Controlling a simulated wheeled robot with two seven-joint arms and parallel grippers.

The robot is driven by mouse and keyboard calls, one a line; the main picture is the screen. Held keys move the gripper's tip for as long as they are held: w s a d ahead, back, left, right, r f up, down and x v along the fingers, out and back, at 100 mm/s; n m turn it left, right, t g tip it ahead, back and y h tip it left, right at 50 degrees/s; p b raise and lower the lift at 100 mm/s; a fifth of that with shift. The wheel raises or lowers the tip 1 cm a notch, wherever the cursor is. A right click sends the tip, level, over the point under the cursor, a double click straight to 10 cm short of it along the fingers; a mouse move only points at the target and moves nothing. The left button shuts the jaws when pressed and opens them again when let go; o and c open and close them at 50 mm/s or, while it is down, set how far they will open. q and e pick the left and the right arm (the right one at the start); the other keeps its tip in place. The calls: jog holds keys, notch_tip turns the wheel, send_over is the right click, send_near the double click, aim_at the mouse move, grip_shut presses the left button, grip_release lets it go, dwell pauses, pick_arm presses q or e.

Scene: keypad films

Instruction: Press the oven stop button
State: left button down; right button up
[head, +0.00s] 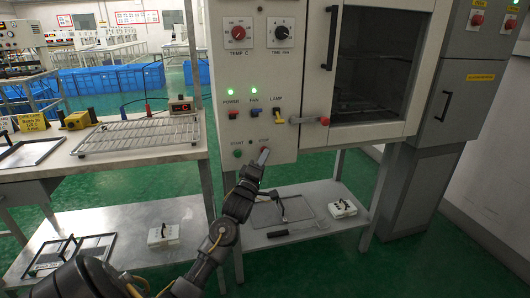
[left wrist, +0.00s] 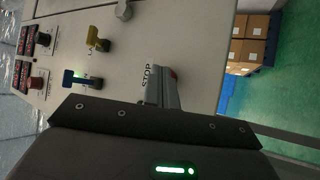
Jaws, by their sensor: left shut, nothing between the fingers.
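The oven's pale control panel (head: 268,112) carries a green START button (head: 238,153) at lower left and a STOP label at lower right. My left gripper (head: 264,154) is shut and empty, with its fingertips at the spot just below the STOP label. They hide most of the stop button there. In the left wrist view the closed grey fingers (left wrist: 163,86) point at the panel beside the STOP lettering. A sliver of the red stop button (left wrist: 173,73) shows at their tips. I cannot tell whether the fingers touch or press it. My right gripper is not in view.
A wire rack (head: 140,135) lies on the left bench.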

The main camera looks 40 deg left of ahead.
pick_arm(q)
jog(key=shift+s+d+p, duration=0.4)
jog(key=shift+s+d, duration=0.05)
jog(key=shift+d, duration=0.1)
jog(key=s+d+p, duration=0.1)
jog(key=d, duration=0.1)
jog(key=s+d+p, duration=0.1)
jog(key=d, duration=0.1)
jog(key=shift+s+p, duration=0.4)
dwell(0.8)
